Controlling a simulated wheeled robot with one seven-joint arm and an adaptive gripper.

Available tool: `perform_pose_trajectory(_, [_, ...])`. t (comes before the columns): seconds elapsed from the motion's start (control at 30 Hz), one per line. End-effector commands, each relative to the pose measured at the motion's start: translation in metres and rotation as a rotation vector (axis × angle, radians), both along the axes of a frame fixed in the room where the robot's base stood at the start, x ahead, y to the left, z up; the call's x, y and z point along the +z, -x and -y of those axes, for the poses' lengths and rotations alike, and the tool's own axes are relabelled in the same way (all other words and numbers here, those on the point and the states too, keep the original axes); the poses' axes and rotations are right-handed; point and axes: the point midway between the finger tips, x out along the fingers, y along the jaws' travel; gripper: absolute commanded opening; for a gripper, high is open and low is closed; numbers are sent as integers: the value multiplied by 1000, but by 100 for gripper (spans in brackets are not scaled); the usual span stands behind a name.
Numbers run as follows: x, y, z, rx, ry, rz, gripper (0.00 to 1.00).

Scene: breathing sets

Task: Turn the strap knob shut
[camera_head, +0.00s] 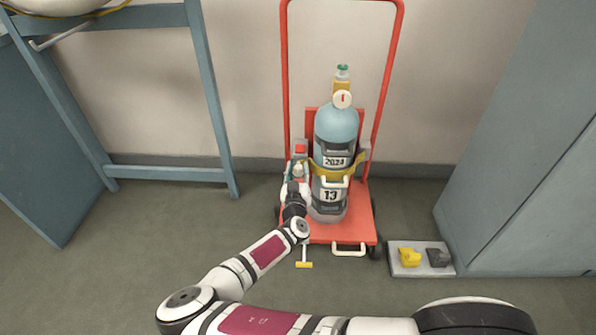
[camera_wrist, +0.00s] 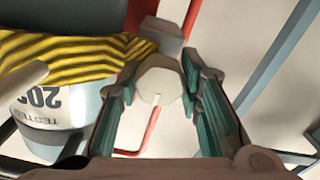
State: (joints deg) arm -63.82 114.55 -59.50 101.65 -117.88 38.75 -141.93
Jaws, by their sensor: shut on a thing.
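The strap knob (camera_wrist: 160,84) is pale and faceted, with a small notch on its near side. My gripper (camera_wrist: 158,92) has its two teal-padded fingers on either side of the knob and is shut on it. In the head view my gripper (camera_head: 297,176) is at the left side of the trolley, beside the cylinder. The yellow-and-black strap (camera_wrist: 60,62) runs left of the knob and goes around the pale blue cylinder (camera_head: 337,124), which stands upright. The strap also shows in the head view (camera_head: 338,171). My arm hides part of the trolley's left side.
The red trolley (camera_head: 320,233) stands against the wall. A grey tray (camera_head: 421,269) with a yellow piece (camera_head: 410,257) and a dark piece (camera_head: 439,257) lies on the floor at right. A blue-grey frame (camera_head: 165,174) stands at left, a cabinet (camera_head: 535,190) at right.

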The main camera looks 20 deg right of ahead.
Motion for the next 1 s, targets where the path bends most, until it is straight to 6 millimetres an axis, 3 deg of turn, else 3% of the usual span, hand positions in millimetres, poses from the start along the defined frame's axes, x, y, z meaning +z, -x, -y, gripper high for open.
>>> perform_pose_trajectory(0.03, [-1,1,1,-2,2,-2,5])
perform_pose_trajectory(0.07, [-1,1,1,-2,2,-2,35])
perform_pose_trajectory(0.13, [-1,0,1,-2,1,-2,51])
perform_pose_trajectory(0.17, [-1,0,1,-2,1,-2,54])
perform_pose_trajectory(0.57, [0,6,-2,0,0,0,54])
perform_pose_trajectory(1.0, [0,82,-28,2,0,-2,54])
